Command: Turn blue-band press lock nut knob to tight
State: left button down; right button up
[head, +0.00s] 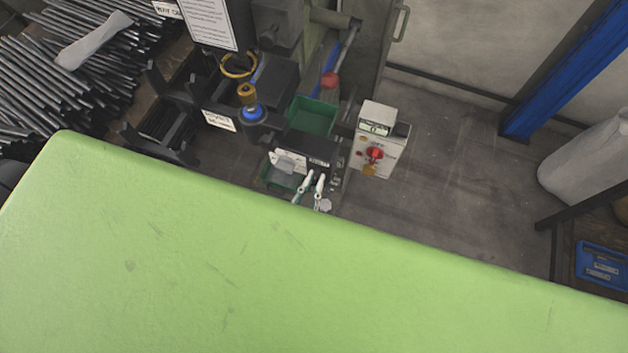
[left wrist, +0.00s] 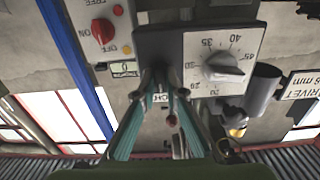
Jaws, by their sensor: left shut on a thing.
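The blue-band press (head: 253,113) stands at the upper middle of the head view, with a blue ring under a brass cap. Its dark front block (head: 308,148) carries a white dial. In the left wrist view, that dial (left wrist: 222,65) shows a pale pointer knob among printed numbers. My left gripper (head: 311,180) is at the front of this block. In the left wrist view, its teal fingers (left wrist: 160,78) converge beside the dial, apart from the pointer knob. They are shut on a small part, apparently the lock nut knob, mostly hidden between the tips. My right gripper is not visible.
A control box (head: 378,155) with a red switch stands just right of the press block. A green bin (head: 311,117) is behind the block. Metal rods (head: 60,85) lie at the upper left. A blue post (head: 560,75) rises at the right. Floor right of the control box is clear.

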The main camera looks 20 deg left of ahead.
pick_arm(q)
jog(key=shift+f, duration=0.1)
jog(key=c, duration=2.1)
grip_release()
jog(key=s, duration=1.2)
jog(key=shift+a, duration=0.2)
